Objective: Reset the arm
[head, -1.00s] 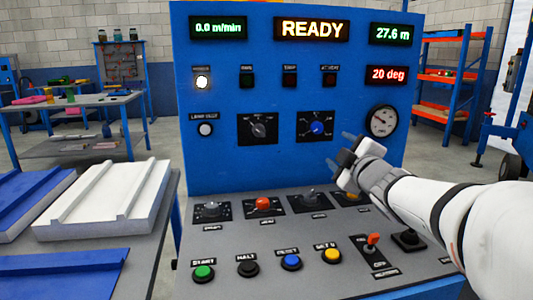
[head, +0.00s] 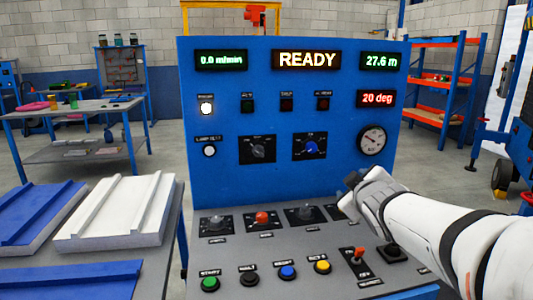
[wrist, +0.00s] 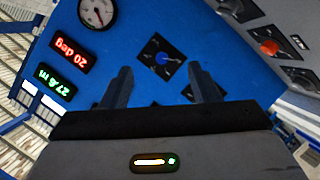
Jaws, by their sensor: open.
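My gripper shows in the wrist view (wrist: 165,85) with its two dark fingers apart and nothing between them. Beyond the fingers is the blue upright panel (head: 225,170) with a blue knob (wrist: 162,59). In the head view my white arm comes in from the right, and the gripper end (head: 352,183) is in front of the panel's lower right, above the sloped grey desk (head: 225,255). Its fingertips are hard to make out there. The arm hides part of the desk's right side. The panel display (head: 307,60) reads READY, and another (head: 377,98) reads 20 deg.
The desk carries green (head: 210,283), black, blue and yellow buttons, a red knob (head: 262,218) and a red-tipped lever (head: 358,255). A round gauge (head: 372,139) is on the panel. White (head: 115,215) and blue sandwich panels lie on a table at left. Orange shelving stands behind right.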

